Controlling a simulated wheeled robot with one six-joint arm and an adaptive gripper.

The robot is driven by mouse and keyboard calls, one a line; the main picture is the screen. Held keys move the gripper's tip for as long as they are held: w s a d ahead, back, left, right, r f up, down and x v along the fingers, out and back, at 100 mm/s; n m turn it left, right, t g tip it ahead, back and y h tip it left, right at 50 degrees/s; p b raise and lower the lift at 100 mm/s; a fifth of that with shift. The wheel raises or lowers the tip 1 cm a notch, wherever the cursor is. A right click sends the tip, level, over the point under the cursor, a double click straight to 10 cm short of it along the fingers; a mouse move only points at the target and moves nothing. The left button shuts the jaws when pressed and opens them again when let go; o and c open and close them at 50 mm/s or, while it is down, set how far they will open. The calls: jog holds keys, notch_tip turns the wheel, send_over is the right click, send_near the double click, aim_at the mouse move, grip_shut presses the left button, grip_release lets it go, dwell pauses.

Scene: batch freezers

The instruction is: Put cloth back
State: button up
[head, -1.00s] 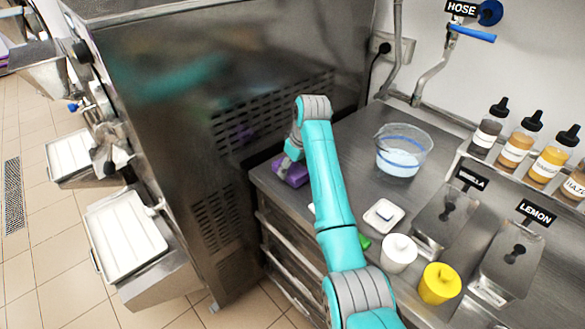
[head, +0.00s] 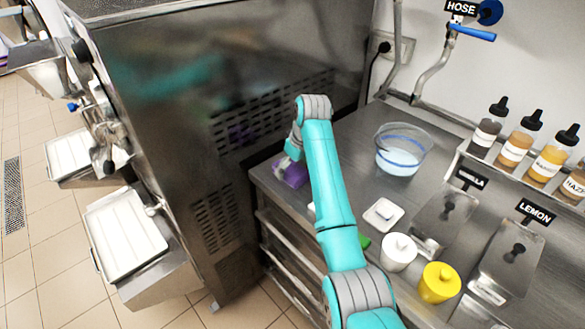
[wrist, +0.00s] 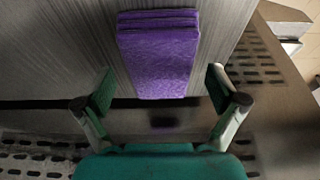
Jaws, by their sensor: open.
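A folded purple cloth (wrist: 158,60) lies on the steel counter in the wrist view, in layers. It also shows in the head view (head: 291,174) at the counter's left edge, partly hidden by my arm. My gripper (wrist: 158,92) is open, with one green-padded finger on each side of the cloth's near end. The fingers do not touch the cloth, and nothing is held. In the head view my gripper's fingers are mostly hidden behind my arm.
The tall steel freezer (head: 200,130) stands close left of the counter.

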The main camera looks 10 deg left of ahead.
jog(key=v, duration=1.1)
jog(key=shift+s+r, duration=0.15)
jog(key=shift+r, duration=0.05)
jog(key=shift+d, duration=0.1)
